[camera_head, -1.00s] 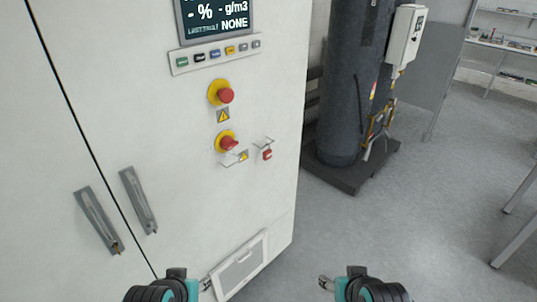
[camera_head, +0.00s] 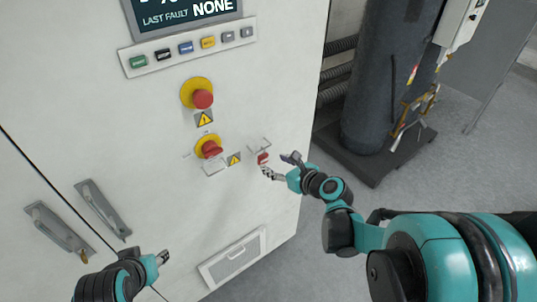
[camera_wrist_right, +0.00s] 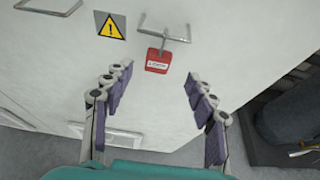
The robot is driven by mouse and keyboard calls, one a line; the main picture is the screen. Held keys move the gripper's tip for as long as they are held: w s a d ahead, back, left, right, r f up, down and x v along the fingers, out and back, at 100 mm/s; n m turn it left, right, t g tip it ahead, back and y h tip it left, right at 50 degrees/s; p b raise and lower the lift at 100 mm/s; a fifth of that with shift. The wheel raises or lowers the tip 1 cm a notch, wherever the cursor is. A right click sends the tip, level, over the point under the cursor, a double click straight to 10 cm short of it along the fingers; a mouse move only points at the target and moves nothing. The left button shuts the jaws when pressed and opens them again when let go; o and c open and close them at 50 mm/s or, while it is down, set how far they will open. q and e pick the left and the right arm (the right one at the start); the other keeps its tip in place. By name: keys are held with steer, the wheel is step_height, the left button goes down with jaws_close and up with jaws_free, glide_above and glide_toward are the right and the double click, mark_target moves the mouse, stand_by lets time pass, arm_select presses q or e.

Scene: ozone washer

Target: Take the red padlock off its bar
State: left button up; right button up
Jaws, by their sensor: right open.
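The red padlock (camera_head: 263,158) hangs from a thin metal bar (camera_head: 259,146) on the front of the white cabinet. In the right wrist view the padlock (camera_wrist_right: 158,61) hangs below its bar (camera_wrist_right: 164,34), its shackle around the bar, with a pale label on its face. My right gripper (camera_head: 275,174) is just below and right of the padlock in the head view. In the wrist view its open fingers (camera_wrist_right: 158,90) stand to either side, with the padlock ahead between their lines, apart from both. My left gripper (camera_head: 163,257) is at the lower left, away from the padlock; its jaw state is unclear.
Left of the padlock are a red rotary switch (camera_head: 210,148) on a yellow plate and a second metal bar (camera_head: 214,167). A red button (camera_head: 202,99) sits above. Cabinet handles (camera_head: 58,232) stick out at left. A dark tank (camera_head: 376,90) stands right of the cabinet.

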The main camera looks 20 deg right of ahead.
mark_target(265, 159)
steer(key=shift+w+a+f, duration=0.2)
steer(key=shift+w+a, duration=0.05)
steer(key=shift+w, duration=0.1)
steer(key=b+x, duration=0.1)
steer(key=x, duration=0.5)
steer(key=shift+w+f+b, duration=0.1)
steer(key=shift+w+b, duration=0.15)
steer(key=shift+b, duration=0.15)
steer(key=c, duration=1.3)
